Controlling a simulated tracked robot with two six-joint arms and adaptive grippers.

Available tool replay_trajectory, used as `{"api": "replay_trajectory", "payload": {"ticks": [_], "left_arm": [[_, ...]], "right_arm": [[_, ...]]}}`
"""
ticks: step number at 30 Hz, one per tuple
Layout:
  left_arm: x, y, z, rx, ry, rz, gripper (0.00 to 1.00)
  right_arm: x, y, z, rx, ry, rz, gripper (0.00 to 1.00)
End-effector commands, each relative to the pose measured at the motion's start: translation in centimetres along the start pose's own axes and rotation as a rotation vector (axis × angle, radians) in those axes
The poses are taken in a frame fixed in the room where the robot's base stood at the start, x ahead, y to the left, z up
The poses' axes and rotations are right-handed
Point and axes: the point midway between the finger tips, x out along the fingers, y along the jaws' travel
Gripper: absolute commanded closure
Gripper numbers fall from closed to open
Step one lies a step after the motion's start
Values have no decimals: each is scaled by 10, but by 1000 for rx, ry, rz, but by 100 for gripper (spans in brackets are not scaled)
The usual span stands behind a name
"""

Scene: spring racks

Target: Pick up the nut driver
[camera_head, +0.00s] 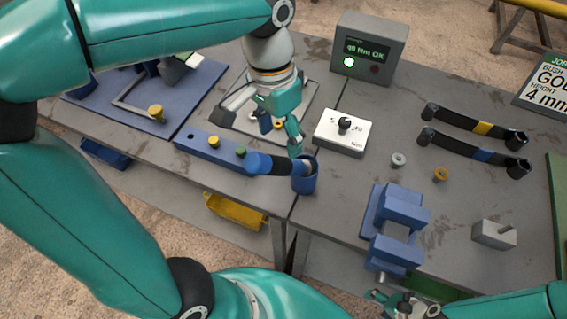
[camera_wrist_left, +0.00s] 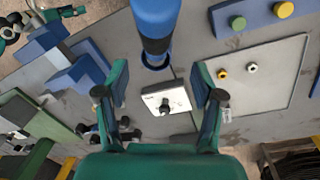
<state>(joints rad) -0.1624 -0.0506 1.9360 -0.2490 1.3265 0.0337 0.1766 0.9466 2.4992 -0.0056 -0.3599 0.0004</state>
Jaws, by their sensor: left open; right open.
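The nut driver (camera_head: 270,164), with a blue end and black grip, leans left out of a blue cup (camera_head: 304,184) at the bench front. In the left wrist view the nut driver (camera_wrist_left: 156,25) is at the top middle, its lower end in the cup (camera_wrist_left: 155,62). My left gripper (camera_head: 260,126) is open and empty, pointing down just behind the nut driver. In its wrist view the two fingers (camera_wrist_left: 163,88) are spread, with the handle beyond them, not visibly touched. My right gripper (camera_head: 402,303) is open and empty at the bottom edge, partly cut off.
A blue block with knobs (camera_head: 222,153) lies left of the cup. A white dial box (camera_head: 341,134) stands behind right. A yellow bin (camera_head: 234,212) sits below the bench edge.

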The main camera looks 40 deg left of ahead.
Motion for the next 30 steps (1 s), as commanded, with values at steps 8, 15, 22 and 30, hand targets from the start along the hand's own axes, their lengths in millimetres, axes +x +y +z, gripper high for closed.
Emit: {"api": "replay_trajectory", "payload": {"ticks": [8, 15, 22, 30], "left_arm": [[28, 1, 0, 1, -1, 0, 32], [52, 5, 5, 4, -4, 1, 32], [78, 6, 6, 2, -2, 0, 32], [80, 6, 5, 3, 1, 0, 32]], "right_arm": [[2, 1, 0, 0, 0, 0, 38], [-1, 0, 0, 0, 1, 0, 38], [-1, 0, 0, 0, 1, 0, 38], [-1, 0, 0, 0, 1, 0, 38]]}}
